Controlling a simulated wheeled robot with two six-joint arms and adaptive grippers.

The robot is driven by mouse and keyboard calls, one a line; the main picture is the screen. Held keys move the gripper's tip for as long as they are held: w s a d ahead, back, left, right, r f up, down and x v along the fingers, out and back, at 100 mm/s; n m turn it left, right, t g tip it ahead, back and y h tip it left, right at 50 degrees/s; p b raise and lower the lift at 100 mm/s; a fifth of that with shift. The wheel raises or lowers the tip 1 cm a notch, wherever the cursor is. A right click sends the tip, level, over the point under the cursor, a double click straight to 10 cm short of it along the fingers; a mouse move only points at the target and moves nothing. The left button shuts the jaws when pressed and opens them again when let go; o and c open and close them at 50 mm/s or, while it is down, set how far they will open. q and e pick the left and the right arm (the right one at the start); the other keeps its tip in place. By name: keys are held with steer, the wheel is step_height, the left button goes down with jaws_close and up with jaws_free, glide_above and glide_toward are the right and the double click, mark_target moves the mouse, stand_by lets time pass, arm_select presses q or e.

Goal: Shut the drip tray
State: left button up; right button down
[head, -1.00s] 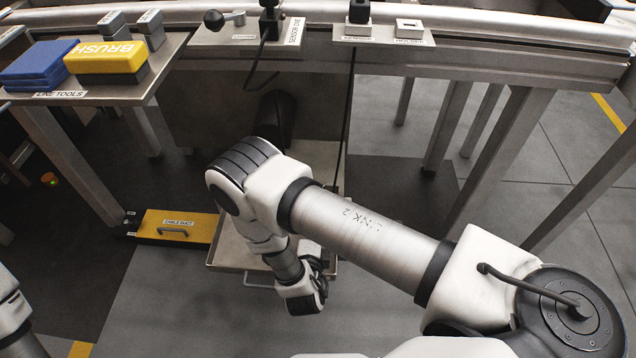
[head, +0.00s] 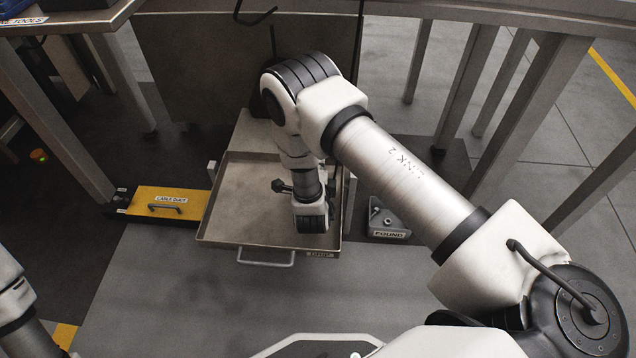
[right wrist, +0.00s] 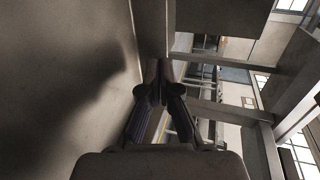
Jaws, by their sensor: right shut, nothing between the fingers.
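The drip tray (head: 232,222) is a shallow beige metal tray, standing pulled out below the workbench in the head view. Its front carries a bar handle (head: 265,260) and a "DRIP" label. My right gripper (head: 277,187) is over the right part of the tray, behind the front rim and apart from the handle. Its dark fingers point left; whether they touch the tray is unclear. In the right wrist view the fingers (right wrist: 157,75) are together and empty beside a large plain grey surface. My right forearm hides the tray's back right. Only part of my left arm shows, without its gripper.
A yellow cable duct cover (head: 168,201) with a handle lies left of the tray. A grey block labelled "FOUND" (head: 388,220) sits at its right. Metal bench legs (head: 66,140) stand on both sides. The floor before the tray is clear.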

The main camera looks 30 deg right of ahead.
arm_select(q)
steer(key=shift+f, duration=0.1)
arm_select(e)
steer(key=shift+w+d+r, duration=0.1)
steer(key=shift+w+d, duration=0.05)
steer(key=shift+w, duration=0.05)
